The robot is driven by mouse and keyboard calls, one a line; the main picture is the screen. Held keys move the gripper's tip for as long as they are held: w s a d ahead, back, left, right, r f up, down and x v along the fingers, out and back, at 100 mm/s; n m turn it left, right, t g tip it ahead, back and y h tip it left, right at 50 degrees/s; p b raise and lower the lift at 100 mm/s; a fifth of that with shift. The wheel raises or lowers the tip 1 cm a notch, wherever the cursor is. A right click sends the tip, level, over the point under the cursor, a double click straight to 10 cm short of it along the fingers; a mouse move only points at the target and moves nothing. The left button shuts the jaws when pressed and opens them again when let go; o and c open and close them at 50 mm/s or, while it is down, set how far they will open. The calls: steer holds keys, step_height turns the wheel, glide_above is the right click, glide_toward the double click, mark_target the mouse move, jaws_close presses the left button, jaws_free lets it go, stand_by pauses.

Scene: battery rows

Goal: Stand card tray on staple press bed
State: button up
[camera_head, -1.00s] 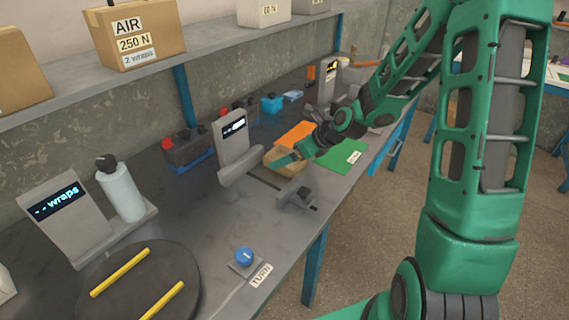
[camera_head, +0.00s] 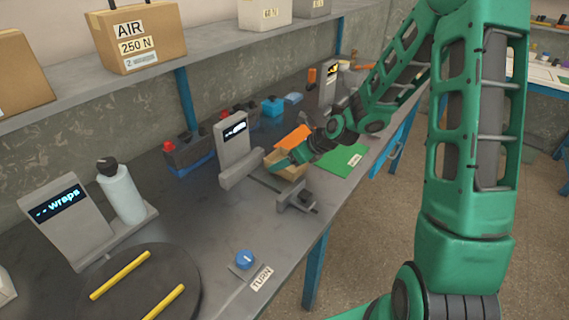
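The card tray (camera_head: 292,173) is a small tan cardboard tray at mid-picture, partly hidden by my gripper. It is at the grey press, between the upright with the lit display and the low grey bracket. My gripper (camera_head: 282,164) is at the tray, its green finger over the tray's near left part. Whether the fingers are closed on the card is too small to tell. The staple press (camera_head: 236,140) has a grey bar low on its front. Its bed is mostly hidden by the tray and gripper, so I cannot tell whether the tray touches it.
The low grey bracket (camera_head: 296,198) stands at the bench's front edge. A dark turntable (camera_head: 140,290) with two yellow strips and a blue knob (camera_head: 245,259) are nearer. A shelf (camera_head: 215,52) overhangs the back.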

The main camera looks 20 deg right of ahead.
steer(key=shift+r, duration=0.15)
steer(key=shift+r, duration=0.6)
step_height(320, 180, up, 3)
steer(key=shift+f, duration=0.2)
steer(key=s+a+r, duration=0.7)
steer(key=a, duration=0.2)
steer(key=w+d+f+m+h, duration=0.1)
steer(key=w+d, duration=0.3)
steer(key=d, duration=0.4)
steer(key=w+d+f+m+t+h, duration=0.1)
steer(key=w+d+f+m, duration=0.1)
steer(key=w+d, duration=0.3)
steer(key=d, duration=0.2)
steer(key=shift+d+m+h, duration=0.3)
steer(key=shift+d+m, duration=0.05)
steer(key=shift+m, duration=0.05)
steer(key=shift+f, duration=0.1)
